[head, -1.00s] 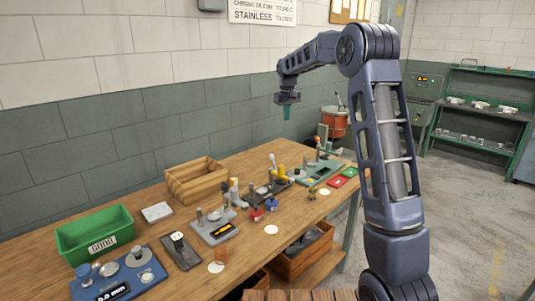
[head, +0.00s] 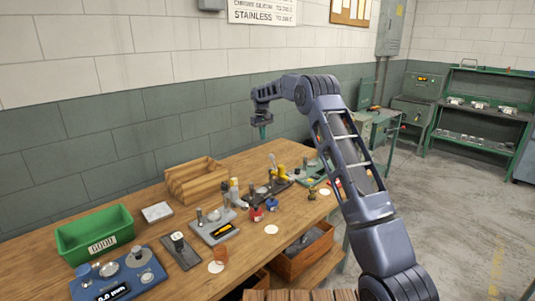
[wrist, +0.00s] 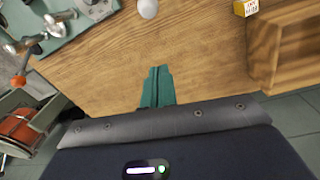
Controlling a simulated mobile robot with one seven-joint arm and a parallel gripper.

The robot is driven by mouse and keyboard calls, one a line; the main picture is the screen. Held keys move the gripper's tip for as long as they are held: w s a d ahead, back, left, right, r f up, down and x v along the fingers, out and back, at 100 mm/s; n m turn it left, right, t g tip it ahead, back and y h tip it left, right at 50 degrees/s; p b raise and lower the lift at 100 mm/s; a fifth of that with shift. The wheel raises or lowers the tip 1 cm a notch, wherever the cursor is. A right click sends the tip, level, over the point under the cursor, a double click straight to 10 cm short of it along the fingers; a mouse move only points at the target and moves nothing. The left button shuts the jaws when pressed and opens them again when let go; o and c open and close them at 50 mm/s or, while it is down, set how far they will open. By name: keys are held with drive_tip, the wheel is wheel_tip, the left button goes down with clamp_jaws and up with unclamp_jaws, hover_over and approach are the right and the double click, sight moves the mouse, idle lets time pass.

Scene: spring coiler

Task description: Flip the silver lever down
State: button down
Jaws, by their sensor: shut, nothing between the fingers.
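A silver lever (head: 272,159) stands tilted up from a dark fixture (head: 264,195) with a yellow part, toward the far end of the workbench in the head view. My gripper (head: 264,133) hangs above and beyond it, apart from it, fingers pointing down. In the wrist view the teal fingers (wrist: 157,78) are shut with nothing between them, over bare wood. A pale round knob (wrist: 148,8) shows at the top edge there; I cannot tell whether it belongs to the lever. The lever's base is partly hidden by neighbouring parts.
A green fixture (head: 312,170) stands right of the lever; its silver handles (wrist: 22,45) show at upper left in the wrist view. A wooden tray (head: 196,182) sits by the wall. A green bin (head: 95,232) and several small fixtures fill the near bench.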

drive_tip(key=shift+f, duration=0.15)
wheel_tip(320, 180, down, 8)
drive_tip(key=s+d, duration=0.2)
drive_tip(key=shift+s+d+f, duration=0.25)
drive_tip(key=shift+s, duration=0.05)
idle(0.7)
drive_tip(key=shift+s+d+r, duration=0.1)
idle(0.3)
